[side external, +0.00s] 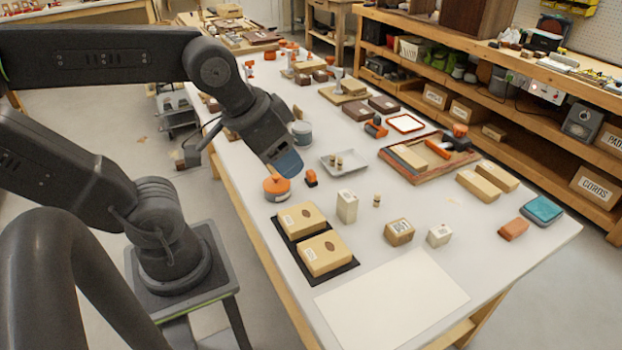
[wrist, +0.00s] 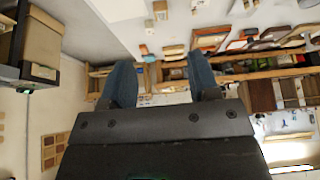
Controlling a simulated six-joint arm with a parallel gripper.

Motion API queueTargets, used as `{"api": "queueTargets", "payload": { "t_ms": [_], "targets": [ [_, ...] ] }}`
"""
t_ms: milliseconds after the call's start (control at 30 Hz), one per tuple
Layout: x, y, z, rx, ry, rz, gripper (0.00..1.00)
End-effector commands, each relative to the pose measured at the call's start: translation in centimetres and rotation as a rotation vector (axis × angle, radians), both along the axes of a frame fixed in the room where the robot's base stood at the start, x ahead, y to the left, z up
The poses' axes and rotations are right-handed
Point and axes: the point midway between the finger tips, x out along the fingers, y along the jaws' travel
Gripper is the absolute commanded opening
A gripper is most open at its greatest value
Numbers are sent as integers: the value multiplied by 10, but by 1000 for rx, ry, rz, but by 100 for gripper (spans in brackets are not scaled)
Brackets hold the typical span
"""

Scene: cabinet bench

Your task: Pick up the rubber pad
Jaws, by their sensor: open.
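My gripper (side external: 287,163) hangs above the white table, over its left part. In the wrist view my gripper (wrist: 163,82) has its two blue fingers spread apart, with nothing between them. A flat teal pad (side external: 542,208) lies at the table's right end, far from my gripper. A reddish-brown block (side external: 513,229) lies just left of it. Which of these is the rubber pad, I cannot tell for sure.
An orange-topped tin (side external: 277,187) stands just below my gripper. Two tan boxes (side external: 325,253) sit on a black mat (side external: 337,272) at front left. A wooden tray (side external: 425,176), grey tray (side external: 338,170) and small boxes (side external: 399,232) crowd the middle. A white sheet (side external: 390,300) lies bare in front.

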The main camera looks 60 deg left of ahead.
Motion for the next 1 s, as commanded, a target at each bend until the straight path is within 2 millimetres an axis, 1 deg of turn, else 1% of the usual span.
{"api": "queueTargets", "payload": {
  "t_ms": [67,167,267,300,367,400,467,500,567,600,667,700,800,900,1000],
  "targets": [
    [9,5,0,-5,17,53,55],
    [30,19,-3,-20,50,187,55],
    [60,40,-10,-35,85,375,55],
    [72,50,-14,-41,97,454,55],
    [90,65,-22,-48,112,572,55],
    [101,76,-28,-53,118,651,55],
    [118,92,-40,-58,127,766,55],
    [128,103,-48,-61,130,842,55],
    [143,121,-62,-65,131,956,55],
    [152,134,-73,-66,130,1031,55],
    [165,152,-91,-68,128,1139,55],
    [171,163,-103,-69,124,1207,55],
    [184,189,-131,-69,109,1353,55],
    [191,207,-154,-71,94,1461,55],
    [194,219,-167,-72,82,1525,55]
  ]
}}
